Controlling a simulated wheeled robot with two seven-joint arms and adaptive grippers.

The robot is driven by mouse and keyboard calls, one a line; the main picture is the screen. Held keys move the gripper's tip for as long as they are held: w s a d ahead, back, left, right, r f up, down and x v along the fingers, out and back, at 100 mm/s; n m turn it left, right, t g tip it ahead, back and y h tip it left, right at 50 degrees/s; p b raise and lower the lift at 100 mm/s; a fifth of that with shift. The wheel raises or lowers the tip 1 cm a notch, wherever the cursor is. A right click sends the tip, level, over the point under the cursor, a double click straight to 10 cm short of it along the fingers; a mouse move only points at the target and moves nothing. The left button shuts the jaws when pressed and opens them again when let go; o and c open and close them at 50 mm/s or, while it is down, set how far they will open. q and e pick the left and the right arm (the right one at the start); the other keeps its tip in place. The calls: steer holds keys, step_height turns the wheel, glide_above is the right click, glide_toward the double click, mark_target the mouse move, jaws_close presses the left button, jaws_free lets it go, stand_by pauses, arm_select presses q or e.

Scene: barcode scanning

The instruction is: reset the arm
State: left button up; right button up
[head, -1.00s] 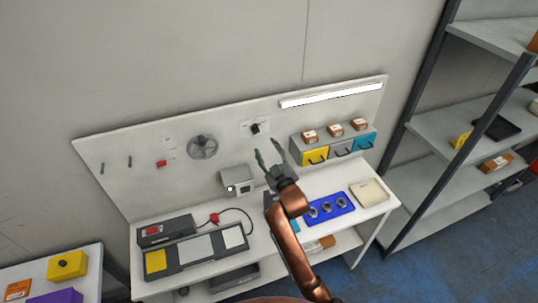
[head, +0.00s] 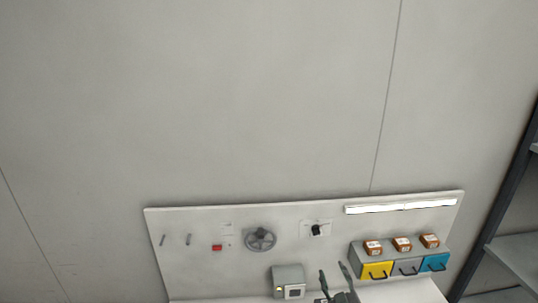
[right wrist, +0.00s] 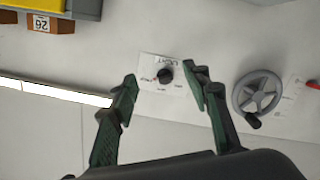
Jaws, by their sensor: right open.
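My right gripper (head: 336,284) shows at the bottom edge of the head view, in front of the workbench's back panel (head: 190,275). Its two dark green fingers stand apart and empty. In the right wrist view the open fingers (right wrist: 160,88) reach toward the panel, with the black rotary knob (right wrist: 165,75) on its white label showing between them; the knob also shows in the head view (head: 317,230). I cannot tell the distance to the panel. My right arm is out of the head view below. My left gripper is in neither view.
A grey handwheel (head: 260,240), a red button (head: 217,247) and a grey box device (head: 288,281) are left of my gripper. Yellow, grey and blue drawers (head: 406,268) with small boxes on top are at right. A light bar (head: 400,206) runs above. A shelf rack (head: 515,262) stands far right.

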steer(key=s+d+f+m+g+h, duration=0.1)
steer(key=s+d+f+m+g, duration=0.4)
steer(key=s+f, duration=1.2)
steer(key=s+d+f+g, duration=0.3)
steer(key=s+f+g, duration=0.1)
steer(key=s, duration=0.8)
steer(key=s+d+f+g, duration=0.2)
steer(key=s+f+g, duration=0.25)
steer(key=s, duration=0.75)
step_height(320, 180, down, 38)
steer(key=s+a+r+b, duration=0.1)
steer(key=b, duration=0.7)
steer(key=s+f+g+b, duration=0.1)
steer(key=s+f+b, duration=0.3)
steer(key=s+f, duration=0.6)
steer(key=s+f+n+g+b, duration=0.1)
steer(key=s+f+b, duration=0.3)
steer(key=s+f, duration=0.6)
step_height(320, 180, down, 7)
steer(key=shift+a+r+y, duration=0.1)
steer(key=shift+a+y, duration=0.2)
steer(key=shift+y, duration=0.1)
